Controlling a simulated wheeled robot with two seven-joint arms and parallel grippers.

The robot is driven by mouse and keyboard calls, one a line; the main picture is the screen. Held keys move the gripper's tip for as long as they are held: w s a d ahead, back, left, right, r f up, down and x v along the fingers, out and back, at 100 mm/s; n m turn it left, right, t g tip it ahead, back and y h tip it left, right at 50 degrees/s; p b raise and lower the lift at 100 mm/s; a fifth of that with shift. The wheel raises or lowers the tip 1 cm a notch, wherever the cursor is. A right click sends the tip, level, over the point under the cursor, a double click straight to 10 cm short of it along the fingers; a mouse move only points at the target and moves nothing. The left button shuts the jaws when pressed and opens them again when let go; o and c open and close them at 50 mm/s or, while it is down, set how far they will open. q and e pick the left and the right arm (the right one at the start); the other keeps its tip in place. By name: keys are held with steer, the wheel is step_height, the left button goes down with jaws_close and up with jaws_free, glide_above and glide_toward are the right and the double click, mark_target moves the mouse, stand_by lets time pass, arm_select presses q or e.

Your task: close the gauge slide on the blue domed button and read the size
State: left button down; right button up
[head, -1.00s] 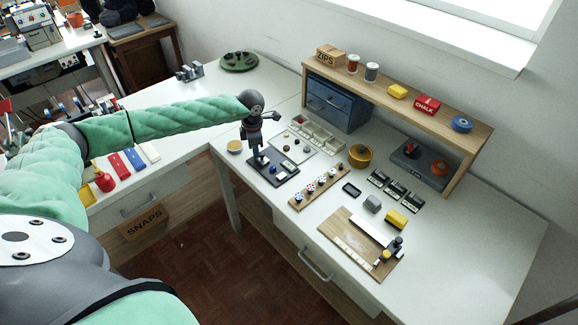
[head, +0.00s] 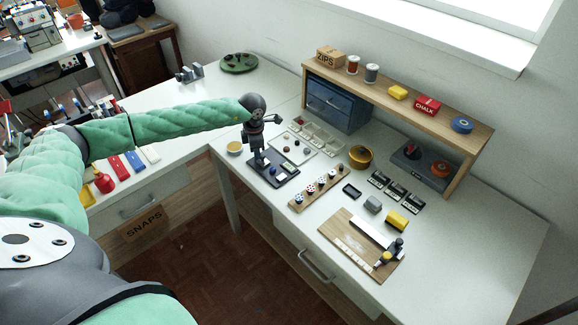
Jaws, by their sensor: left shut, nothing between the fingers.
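A dark gauge plate (head: 283,178) lies near the left end of the right-hand table. A small blue domed button (head: 273,170) shows on it. My left gripper (head: 258,161) points down over the rear left part of the plate, to the left of the blue button. Its fingers are shut with nothing between them. It hides part of the plate, and I cannot tell whether the fingertips touch the slide. The gauge's scale is too small to read. My right gripper is not in view.
A pale tray of small buttons (head: 301,155) lies just behind the gauge. A wooden strip with spotted buttons (head: 318,187) is to its right. A brass tin (head: 360,156), a wooden board (head: 345,229) and a shelf (head: 440,127) stand further right.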

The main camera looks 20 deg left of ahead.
mark_target(263, 156)
arm_select(q)
steer(key=shift+s+d, duration=0.25)
steer(key=shift+d, duration=0.4)
steer(key=shift+s+d, duration=0.3)
steer(key=shift+d, duration=0.35)
steer(key=shift+s+d, duration=0.25)
steer(key=shift+d, duration=0.4)
stand_by(0.6)
steer(key=shift+w+a+b, duration=0.1)
steer(key=shift+a+b, duration=0.15)
steer(key=shift+b, duration=0.25)
stand_by(0.5)
steer(key=shift+r+p, duration=0.8)
steer(key=shift+r, duration=2.7)
